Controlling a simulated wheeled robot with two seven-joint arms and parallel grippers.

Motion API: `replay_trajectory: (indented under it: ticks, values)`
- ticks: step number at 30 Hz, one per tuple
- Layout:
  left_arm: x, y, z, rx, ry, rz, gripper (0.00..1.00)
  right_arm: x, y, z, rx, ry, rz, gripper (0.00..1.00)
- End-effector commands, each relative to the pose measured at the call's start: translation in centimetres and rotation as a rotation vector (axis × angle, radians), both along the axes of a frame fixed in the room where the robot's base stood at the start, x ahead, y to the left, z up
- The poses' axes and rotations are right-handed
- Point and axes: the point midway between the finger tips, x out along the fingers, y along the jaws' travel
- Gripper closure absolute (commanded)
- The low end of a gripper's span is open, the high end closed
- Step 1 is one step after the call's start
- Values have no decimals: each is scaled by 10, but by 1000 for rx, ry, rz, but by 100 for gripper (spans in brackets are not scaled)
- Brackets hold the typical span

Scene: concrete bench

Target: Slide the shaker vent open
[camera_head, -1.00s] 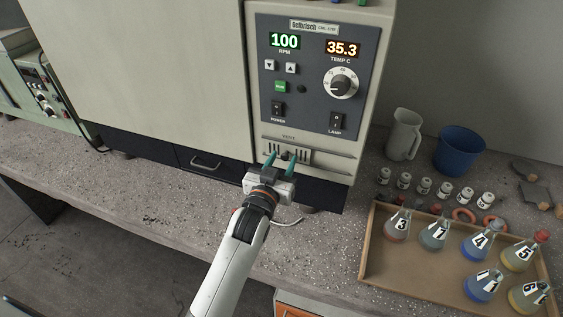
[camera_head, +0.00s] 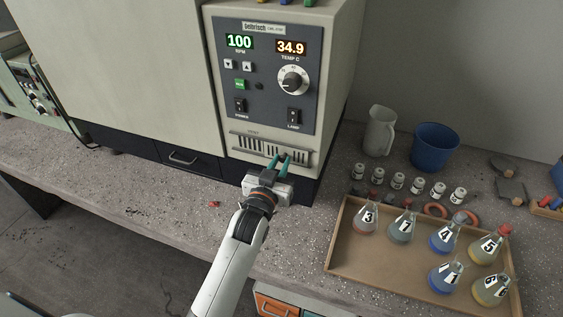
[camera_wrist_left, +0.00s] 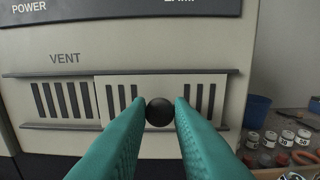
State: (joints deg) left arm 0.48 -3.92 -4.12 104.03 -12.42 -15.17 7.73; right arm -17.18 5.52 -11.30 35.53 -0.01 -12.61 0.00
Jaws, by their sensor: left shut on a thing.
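The shaker (camera_head: 268,70) is a cream cabinet with a dark control panel; its vent (camera_head: 255,144) is low on the front. In the left wrist view, dark fixed slots (camera_wrist_left: 62,99) lie uncovered under the VENT label. The slotted vent slider (camera_wrist_left: 137,84) sits right of them between two rails, with a round black knob (camera_wrist_left: 160,112). My left gripper (camera_head: 280,158) has teal fingers, one on each side of the knob, shut on it; it also shows in the left wrist view (camera_wrist_left: 160,104). My right gripper is out of view.
A wooden tray (camera_head: 365,268) of numbered flasks stands on the bench at right. Several small vials (camera_head: 398,181), a jug (camera_head: 379,132) and a blue bucket (camera_head: 435,148) are behind it. A drawer handle (camera_head: 183,160) is left of the vent. The bench (camera_head: 120,182) is mostly clear at left.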

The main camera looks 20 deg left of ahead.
Motion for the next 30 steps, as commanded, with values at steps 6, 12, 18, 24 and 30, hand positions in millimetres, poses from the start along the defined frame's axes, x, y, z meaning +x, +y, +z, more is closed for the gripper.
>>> replay_trajectory:
  ticks: [6, 12, 18, 24, 30]
  values:
    - [-1, -14, 1, -12, -4, -24, 100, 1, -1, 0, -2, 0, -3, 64]
    - [-1, -12, 1, -11, -3, -22, 60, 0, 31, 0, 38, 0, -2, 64]
    - [-1, -11, 1, -8, -4, -19, 60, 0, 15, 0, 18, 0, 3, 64]
    - [-10, -10, -1, -7, -3, -19, 60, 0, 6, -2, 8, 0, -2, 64]
    - [-48, -10, -2, -7, -1, -20, 60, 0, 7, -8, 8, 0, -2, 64]
